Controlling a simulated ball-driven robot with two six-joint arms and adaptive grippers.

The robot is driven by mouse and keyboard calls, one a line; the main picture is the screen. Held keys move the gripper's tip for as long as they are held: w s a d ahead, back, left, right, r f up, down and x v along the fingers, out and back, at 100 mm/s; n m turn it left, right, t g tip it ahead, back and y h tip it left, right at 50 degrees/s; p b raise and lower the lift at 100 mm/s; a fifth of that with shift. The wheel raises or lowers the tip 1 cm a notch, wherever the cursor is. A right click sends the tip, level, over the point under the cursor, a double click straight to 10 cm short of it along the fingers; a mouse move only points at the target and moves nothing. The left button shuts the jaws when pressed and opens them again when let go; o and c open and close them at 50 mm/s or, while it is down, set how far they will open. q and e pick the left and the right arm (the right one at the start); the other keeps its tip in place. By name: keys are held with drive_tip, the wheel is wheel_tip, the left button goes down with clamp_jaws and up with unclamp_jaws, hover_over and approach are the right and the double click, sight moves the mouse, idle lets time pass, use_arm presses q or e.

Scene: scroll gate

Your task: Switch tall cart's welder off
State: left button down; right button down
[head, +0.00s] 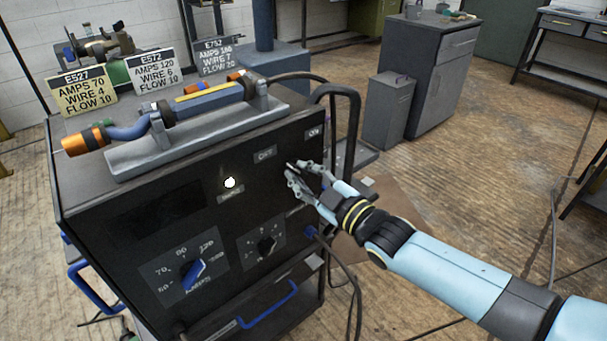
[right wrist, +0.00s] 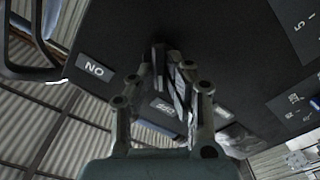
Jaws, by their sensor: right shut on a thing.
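The welder (head: 130,235) is a dark box on a cart, with a black front panel. Its panel has an OFF label (head: 265,153) and, to the right, an ON label (head: 314,134). A white lamp (head: 229,183) on the panel is lit. My right gripper (head: 297,170) is at the panel just below and between these labels. It is shut on the dark switch lever, which it mostly hides in the head view. In the right wrist view the lever (right wrist: 159,58) shows between the fingers, and the ON label (right wrist: 95,68) appears upside down at left. Which way the lever is set is unclear.
A blue-grey torch (head: 205,100) with orange ends lies in a holder on top, before several setting cards. A blue AMPS knob (head: 193,270) and a smaller dark knob (head: 266,245) are lower on the panel. A black bent handle (head: 352,120) rises right of the cart.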

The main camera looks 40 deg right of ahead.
drive_tip(key=c, duration=1.3)
unclamp_jaws()
drive_tip(key=shift+c, duration=0.2)
drive_tip(key=shift+s, duration=0.1)
drive_tip(key=s, duration=1.1)
drive_tip(key=shift+s+d, duration=0.4)
drive_tip(key=shift+d, duration=0.05)
